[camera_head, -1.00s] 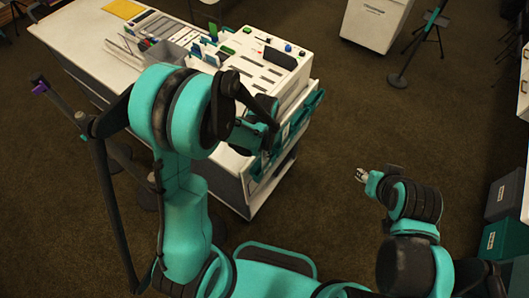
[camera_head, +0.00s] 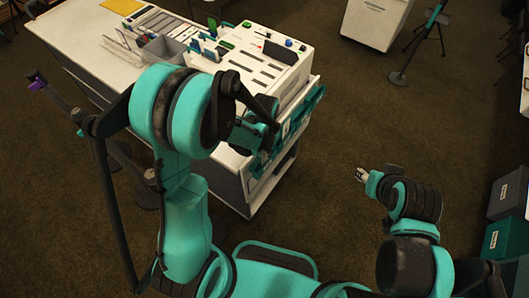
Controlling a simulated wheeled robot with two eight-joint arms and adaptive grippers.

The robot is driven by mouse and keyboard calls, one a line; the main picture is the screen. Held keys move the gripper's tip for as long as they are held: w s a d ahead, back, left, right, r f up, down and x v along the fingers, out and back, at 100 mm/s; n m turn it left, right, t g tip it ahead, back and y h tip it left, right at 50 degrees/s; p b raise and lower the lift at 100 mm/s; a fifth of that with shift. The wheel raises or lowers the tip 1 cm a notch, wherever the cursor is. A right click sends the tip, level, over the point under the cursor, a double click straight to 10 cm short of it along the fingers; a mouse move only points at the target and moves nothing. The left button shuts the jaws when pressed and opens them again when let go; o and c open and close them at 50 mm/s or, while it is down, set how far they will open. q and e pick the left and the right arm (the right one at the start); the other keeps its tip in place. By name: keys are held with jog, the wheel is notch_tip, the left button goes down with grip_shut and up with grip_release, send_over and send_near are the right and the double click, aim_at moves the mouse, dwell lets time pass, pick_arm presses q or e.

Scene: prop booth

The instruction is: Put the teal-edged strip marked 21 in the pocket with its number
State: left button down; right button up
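I cannot make out the strip marked 21 in the head view, as no number is legible at this size. Small teal pieces (camera_head: 210,50) stand by the grey bin on the white cabinet top. Teal pockets (camera_head: 306,105) line the cabinet's near right side, partly behind my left arm. My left gripper (camera_head: 268,133) is close to that side, dark and mostly covered by its own arm. Its fingers and anything in them cannot be told. My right gripper (camera_head: 361,174) is over bare floor to the right of the cabinet, its small silver fingers apart and empty.
The white cabinet top (camera_head: 245,62) has dark slots, a dark panel (camera_head: 279,52) and small coloured pieces. A grey bin (camera_head: 166,51) stands left of them. A white cabinet (camera_head: 372,22) and stand (camera_head: 400,79) are behind.

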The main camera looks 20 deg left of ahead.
pick_arm(q)
jog(key=c, duration=1.6)
grip_release()
jog(key=shift+c, duration=0.2)
notch_tip(320, 180, up, 12)
jog(key=shift+r, duration=0.1)
jog(key=s+a+r+n+t+b, duration=0.1)
jog(key=s+a+n+t+b, duration=0.3)
jog(key=s, duration=0.6)
jog(key=t+b, duration=0.2)
jog(key=t, duration=0.1)
jog(key=shift+a, duration=0.3)
